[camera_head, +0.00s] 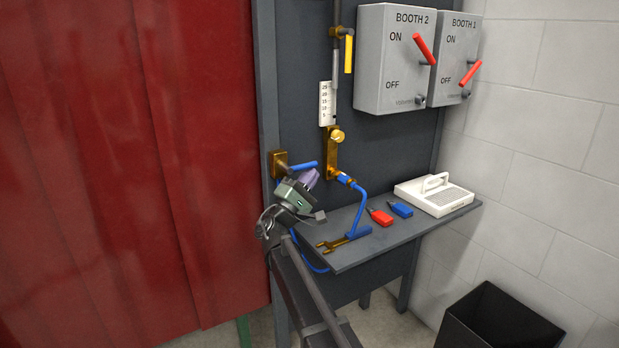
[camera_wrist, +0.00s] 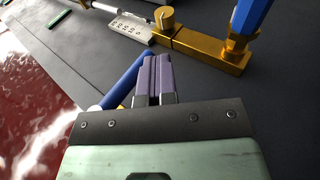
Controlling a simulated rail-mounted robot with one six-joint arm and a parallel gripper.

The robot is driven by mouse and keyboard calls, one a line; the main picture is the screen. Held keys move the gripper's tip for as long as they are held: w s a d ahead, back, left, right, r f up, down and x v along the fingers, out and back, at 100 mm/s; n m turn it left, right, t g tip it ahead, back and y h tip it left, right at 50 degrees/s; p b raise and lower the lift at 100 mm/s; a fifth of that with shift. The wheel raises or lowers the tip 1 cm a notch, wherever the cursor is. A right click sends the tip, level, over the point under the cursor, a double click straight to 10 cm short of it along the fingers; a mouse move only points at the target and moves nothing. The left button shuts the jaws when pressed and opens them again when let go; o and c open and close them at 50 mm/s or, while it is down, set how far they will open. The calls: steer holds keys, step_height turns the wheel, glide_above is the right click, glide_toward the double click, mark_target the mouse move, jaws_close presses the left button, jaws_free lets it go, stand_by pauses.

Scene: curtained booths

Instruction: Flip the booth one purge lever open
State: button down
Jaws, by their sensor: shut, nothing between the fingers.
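A brass valve (camera_head: 279,163) with a blue lever (camera_head: 303,165) is on the dark panel beside the red curtain. The lever sticks out roughly level to the right; no label on it is readable. My gripper (camera_head: 312,174) is just below and in front of the lever, its purple fingers together and empty. In the wrist view the blue lever (camera_wrist: 128,80) runs slantwise along the left side of my shut fingers (camera_wrist: 154,72), very close; I cannot tell whether they touch.
A brass flow fitting (camera_head: 333,155) with a blue hose (camera_head: 361,205) is right of the valve. The shelf (camera_head: 350,255) bears red (camera_head: 381,217) and blue (camera_head: 401,209) tags and a white case (camera_head: 434,197). Switch boxes (camera_head: 397,60) hang above; a black bin (camera_head: 495,320) stands below.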

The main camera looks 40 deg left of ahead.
steer(key=b+v, duration=0.6)
steer(key=v, duration=0.4)
steer(key=shift+s+f+b, duration=0.25)
steer(key=shift+s+b, duration=0.05)
steer(key=shift+b, duration=0.05)
